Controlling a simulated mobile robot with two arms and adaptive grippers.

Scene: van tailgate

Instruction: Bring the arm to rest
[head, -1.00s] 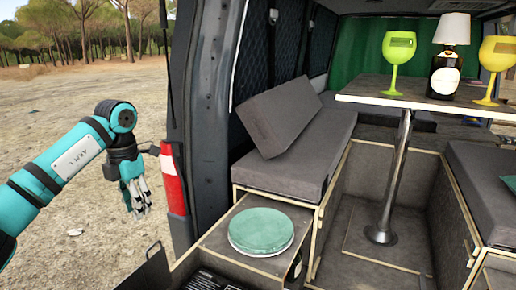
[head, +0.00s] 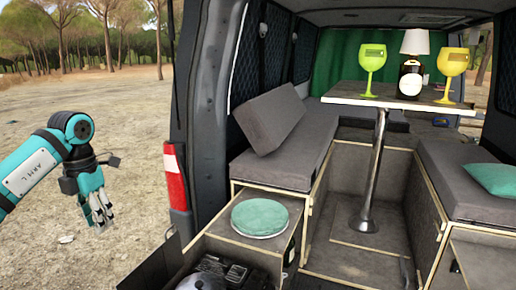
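My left arm comes in from the left edge, bent at a teal and black joint. Its gripper (head: 103,226) hangs with the fingers pointing down, over the sandy ground outside the van and left of the red tail light. I see nothing held in it. The fingers are small and seen at an angle, so I cannot tell how far apart they are. My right gripper is not in view.
The van's door pillar with a red tail light (head: 175,178) stands right of the gripper. A drawer unit with a round green-topped plate (head: 261,217) is at the van's rear. Inside, a table (head: 345,92) carries two goblets and a lamp. Open ground lies left.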

